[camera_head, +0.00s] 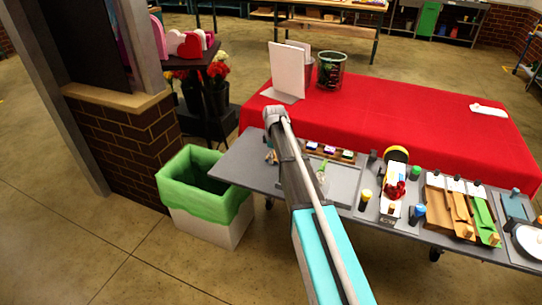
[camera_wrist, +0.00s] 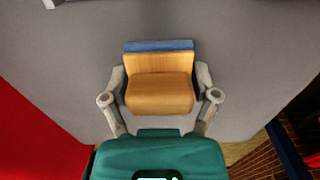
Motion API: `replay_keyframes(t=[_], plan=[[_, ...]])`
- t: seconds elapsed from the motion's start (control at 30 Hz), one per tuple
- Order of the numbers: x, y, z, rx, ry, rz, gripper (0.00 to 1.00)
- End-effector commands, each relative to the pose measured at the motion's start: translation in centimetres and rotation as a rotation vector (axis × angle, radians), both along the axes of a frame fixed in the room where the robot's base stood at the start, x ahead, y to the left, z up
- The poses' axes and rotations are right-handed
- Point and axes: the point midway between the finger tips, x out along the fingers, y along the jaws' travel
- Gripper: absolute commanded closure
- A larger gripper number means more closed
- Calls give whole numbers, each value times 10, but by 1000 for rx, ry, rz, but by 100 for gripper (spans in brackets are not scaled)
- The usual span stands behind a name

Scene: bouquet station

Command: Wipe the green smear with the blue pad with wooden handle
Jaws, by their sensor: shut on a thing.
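The blue pad (camera_wrist: 158,46) with its wooden handle (camera_wrist: 160,92) is in my gripper (camera_wrist: 160,84) in the wrist view. The two grey fingers close on the sides of the handle, and the blue pad shows as a strip along its far edge. Plain grey surface lies around it in that view, and I cannot tell whether the pad touches it. In the head view my arm hides most of the gripper, over the left part of the grey table (camera_head: 237,165). A small green patch (camera_head: 322,178) shows right of my arm; I cannot tell if it is the smear.
A red-covered table (camera_head: 420,110) stands behind, with a white card stand (camera_head: 289,72) and a dark bucket (camera_head: 330,72). A green-lined bin (camera_head: 203,205) stands left of the grey table. Bottles, a red bow (camera_head: 394,190) and wrapping sheets (camera_head: 460,210) crowd its right side.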

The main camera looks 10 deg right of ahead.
Motion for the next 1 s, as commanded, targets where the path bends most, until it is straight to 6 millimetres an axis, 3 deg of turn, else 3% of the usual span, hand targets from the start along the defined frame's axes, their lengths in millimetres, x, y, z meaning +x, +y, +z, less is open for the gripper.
replay_keyframes(t=[0.4, 0.77, 1.0], plan=[[-13, -19, 1, 0, 0, 1, 61], [-13, -19, 2, 1, -1, 1, 61], [-13, -19, 13, 1, -1, 1, 61]])
